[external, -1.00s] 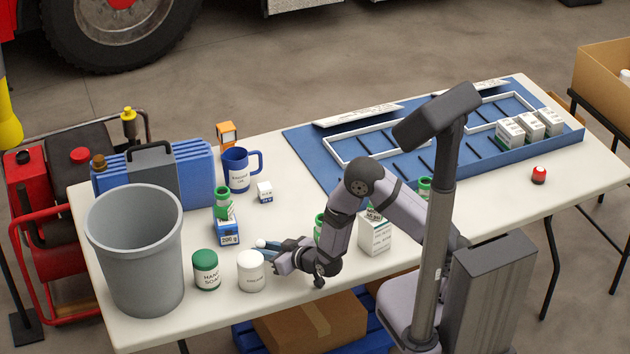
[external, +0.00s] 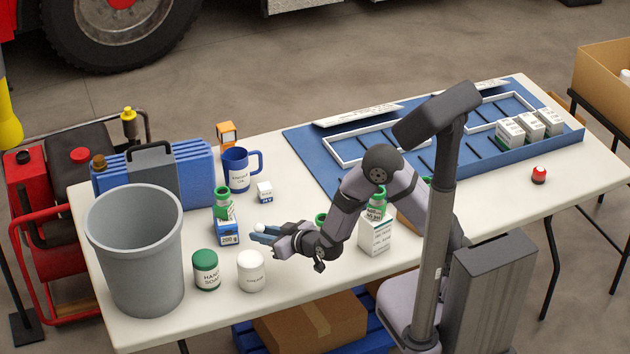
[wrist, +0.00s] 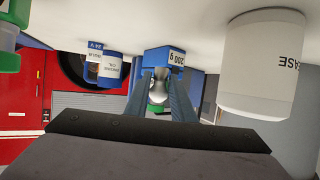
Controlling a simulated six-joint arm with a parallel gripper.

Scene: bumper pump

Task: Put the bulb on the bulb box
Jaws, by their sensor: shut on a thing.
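My gripper (external: 264,234) is shut on the bulb (external: 261,226), a small pale rounded thing held above the table's near left part. In the wrist view the bulb (wrist: 158,94) sits between the two blue fingers of my gripper (wrist: 160,98). The bulb box (external: 264,191), small and white with some blue, stands beside the blue mug, farther back than my gripper.
A blue-and-white 200 g box (external: 227,232) with a green-capped container (external: 223,206) on it stands just beyond my fingertips. The blue mug (external: 238,172), white grease jar (external: 251,272), green soap jar (external: 206,271) and grey bin (external: 135,260) stand around. Table surface shows between them.

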